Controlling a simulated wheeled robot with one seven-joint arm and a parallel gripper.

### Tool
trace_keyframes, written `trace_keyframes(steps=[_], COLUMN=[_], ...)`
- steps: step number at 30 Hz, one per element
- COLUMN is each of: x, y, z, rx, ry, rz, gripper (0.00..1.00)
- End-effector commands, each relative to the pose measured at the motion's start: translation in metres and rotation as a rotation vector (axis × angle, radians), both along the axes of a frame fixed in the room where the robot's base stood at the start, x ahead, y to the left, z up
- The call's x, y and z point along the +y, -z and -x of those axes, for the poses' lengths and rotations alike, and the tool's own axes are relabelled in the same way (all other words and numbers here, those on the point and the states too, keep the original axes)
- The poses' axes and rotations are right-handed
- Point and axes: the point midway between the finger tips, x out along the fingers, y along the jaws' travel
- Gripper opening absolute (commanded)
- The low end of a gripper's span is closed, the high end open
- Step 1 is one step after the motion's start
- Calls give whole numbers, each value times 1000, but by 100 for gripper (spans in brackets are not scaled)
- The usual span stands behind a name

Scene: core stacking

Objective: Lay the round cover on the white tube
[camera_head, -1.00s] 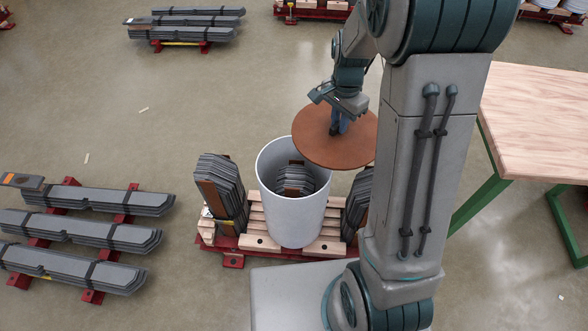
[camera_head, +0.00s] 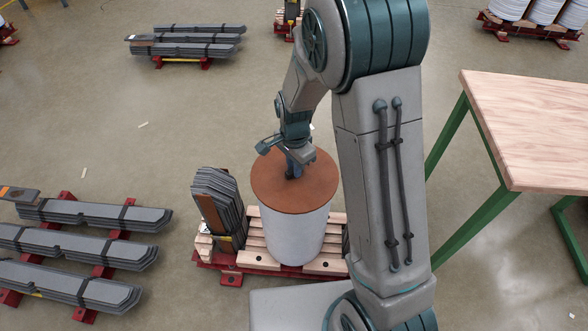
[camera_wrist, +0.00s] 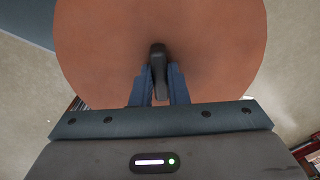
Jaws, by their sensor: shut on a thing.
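The round brown cover (camera_head: 275,192) is over the top of the white tube (camera_head: 290,239) in the head view and hides its opening. I cannot tell whether it rests on the rim or hangs just above it. My gripper (camera_head: 293,172) is above the cover's middle. In the wrist view the cover (camera_wrist: 105,50) fills the upper middle, and the blue fingers of my gripper (camera_wrist: 160,82) are shut on its dark handle (camera_wrist: 158,60). The tube stands upright on a wooden pallet.
The pallet (camera_head: 262,259) has red feet, and a strapped stack of grey plates (camera_head: 218,205) stands left of the tube. Bundles of grey bars (camera_head: 75,243) lie at left. A wooden table (camera_head: 530,125) with green legs stands at right.

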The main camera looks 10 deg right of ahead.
Motion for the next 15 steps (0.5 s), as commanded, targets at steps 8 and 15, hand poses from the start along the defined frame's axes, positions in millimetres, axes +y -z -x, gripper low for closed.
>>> trace_keyframes(steps=[8, 15], x=[0, 0], y=[9, 12], z=[0, 0], rx=[-1, 0], ry=[-1, 0], rz=[-1, 0], gripper=[0, 31])
